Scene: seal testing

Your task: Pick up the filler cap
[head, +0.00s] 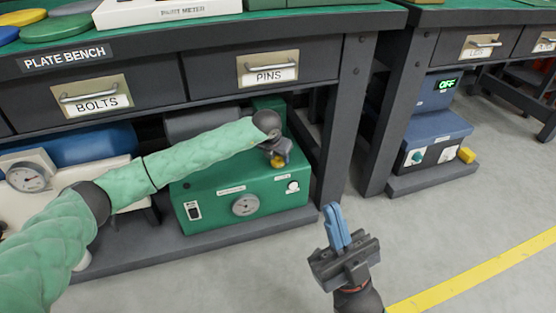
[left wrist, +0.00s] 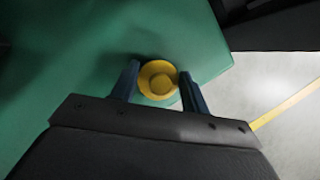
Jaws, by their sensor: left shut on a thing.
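The filler cap (head: 278,163) is a small round yellow knob at the top of the green machine (head: 225,208) under the plate bench. My left gripper (head: 277,153) is over it, shut on its sides. In the left wrist view the yellow cap (left wrist: 158,79), with a raised round centre, sits between the two fingers (left wrist: 158,88). The green top lies behind it; I cannot tell whether the cap touches that surface. My right gripper (head: 335,226) is empty, its blue fingers together, above the floor to the right of the machine.
The plate bench (head: 240,35) overhangs the green machine, with drawers marked BOLTS and PINS. Its dark leg (head: 345,120) stands close right of the machine. A blue unit (head: 435,135) with an OFF display stands farther right. The floor (head: 430,225) in front is clear.

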